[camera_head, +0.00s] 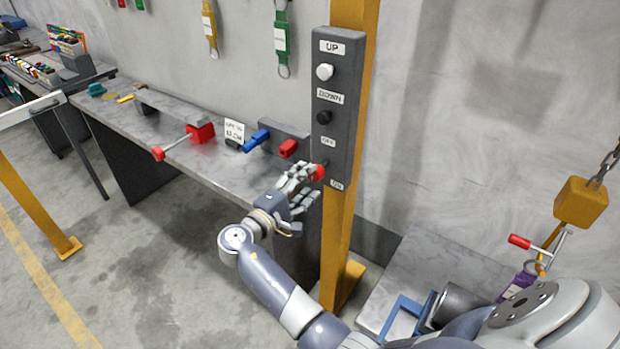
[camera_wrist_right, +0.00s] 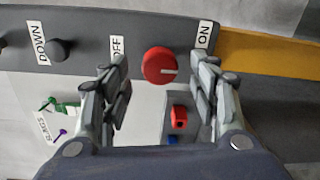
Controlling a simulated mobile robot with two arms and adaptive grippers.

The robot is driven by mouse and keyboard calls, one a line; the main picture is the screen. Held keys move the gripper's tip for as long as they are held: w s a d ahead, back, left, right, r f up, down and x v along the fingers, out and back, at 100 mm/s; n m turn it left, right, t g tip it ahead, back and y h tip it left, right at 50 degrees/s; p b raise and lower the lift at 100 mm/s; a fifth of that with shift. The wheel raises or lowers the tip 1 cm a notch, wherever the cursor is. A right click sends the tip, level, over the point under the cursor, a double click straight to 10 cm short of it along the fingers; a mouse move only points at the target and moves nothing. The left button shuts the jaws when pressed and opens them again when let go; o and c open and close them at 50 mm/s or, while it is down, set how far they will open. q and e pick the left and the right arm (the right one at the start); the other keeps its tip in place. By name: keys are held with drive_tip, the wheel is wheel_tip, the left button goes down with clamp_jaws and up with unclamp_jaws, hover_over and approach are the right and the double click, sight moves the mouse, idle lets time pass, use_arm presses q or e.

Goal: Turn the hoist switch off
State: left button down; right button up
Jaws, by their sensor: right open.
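The hoist switch is a red round knob (camera_head: 318,172) low on a dark grey control box (camera_head: 340,70), between the OFF and ON labels. My right gripper (camera_head: 304,184) is open in front of the knob. In the right wrist view its fingers (camera_wrist_right: 161,78) stand on both sides of the knob, with gaps visible. Whether they touch it elsewhere is unclear. My left gripper is not in view.
The box is fixed to a yellow post (camera_head: 345,240) and also has a white UP button (camera_head: 324,72) and a black DOWN button (camera_head: 323,117). A grey workbench (camera_head: 150,125) with tools runs left behind my gripper. A yellow hoist block (camera_head: 580,203) hangs at the right.

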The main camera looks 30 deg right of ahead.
drive_tip(key=v, duration=0.5)
drive_tip(key=shift+r, duration=0.15)
wheel_tip(320, 180, down, 25)
drive_tip(key=s+a+n+y, duration=0.2)
drive_tip(key=s+n+y, duration=0.15)
drive_tip(key=y, duration=0.35)
drive_tip(key=s+a+f+g+y, duration=0.1)
drive_tip(key=s+f+y, duration=0.1)
drive_tip(key=s+f, duration=0.45)
drive_tip(key=s+a+f+y, duration=0.1)
drive_tip(key=s+f+y, duration=0.15)
drive_tip(key=f, duration=0.65)
drive_tip(key=s+f+m+g+y, duration=0.1)
drive_tip(key=s+f, duration=0.4)
drive_tip(key=s, duration=0.7)
drive_tip(key=s+a+f+m+g+y, duration=0.1)
drive_tip(key=s+f+m, duration=0.3)
drive_tip(key=s, duration=0.8)
drive_tip(key=s+f+m+g+y, duration=0.2)
drive_tip(key=s+f, duration=0.6)
drive_tip(key=s, duration=0.4)
drive_tip(key=shift+s+a+f+g+y, duration=0.15)
drive_tip(key=shift+a+g+y, duration=0.15)
drive_tip(key=shift+y, duration=0.15)
